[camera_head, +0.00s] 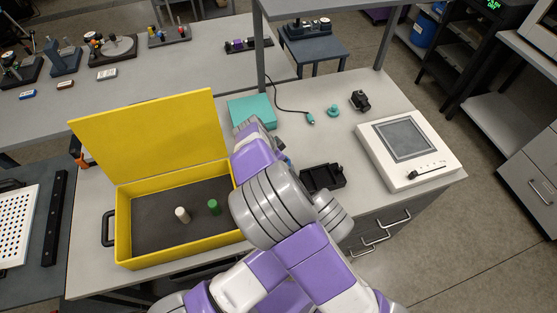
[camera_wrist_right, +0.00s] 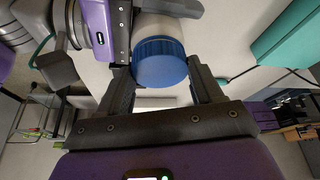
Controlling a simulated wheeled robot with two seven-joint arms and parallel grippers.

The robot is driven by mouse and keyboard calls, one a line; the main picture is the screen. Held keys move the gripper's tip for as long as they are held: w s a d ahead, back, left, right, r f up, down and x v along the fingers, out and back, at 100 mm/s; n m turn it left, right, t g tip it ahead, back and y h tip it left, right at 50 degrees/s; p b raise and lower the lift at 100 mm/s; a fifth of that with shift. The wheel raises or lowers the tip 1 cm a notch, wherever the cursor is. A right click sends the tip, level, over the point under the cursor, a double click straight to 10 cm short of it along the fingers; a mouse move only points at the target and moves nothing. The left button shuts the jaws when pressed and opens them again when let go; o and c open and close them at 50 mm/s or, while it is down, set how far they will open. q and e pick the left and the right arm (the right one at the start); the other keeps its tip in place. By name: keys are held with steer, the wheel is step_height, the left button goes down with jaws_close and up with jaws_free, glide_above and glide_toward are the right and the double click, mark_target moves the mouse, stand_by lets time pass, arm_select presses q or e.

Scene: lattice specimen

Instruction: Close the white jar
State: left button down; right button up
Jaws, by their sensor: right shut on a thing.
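In the right wrist view, a ribbed blue lid (camera_wrist_right: 160,62) sits at the end of the white jar (camera_wrist_right: 158,27). My right gripper (camera_wrist_right: 163,88) is shut on the blue lid, one dark finger on each side. Part of my left gripper (camera_wrist_right: 118,32), purple and dark grey, lies close beside the white jar. Its grip is partly cut off by the frame, so I cannot tell whether it holds the jar. In the head view my arms hide the jar, the lid and both fingertips.
A teal box (camera_head: 252,110), a black tray (camera_head: 322,177) and a white device with a screen (camera_head: 440,158) stand on the table. A dark cable (camera_head: 291,109) lies behind.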

steer(key=o, duration=1)
steer(key=shift+r, duration=2.3)
steer(key=shift+c, duration=0.3)
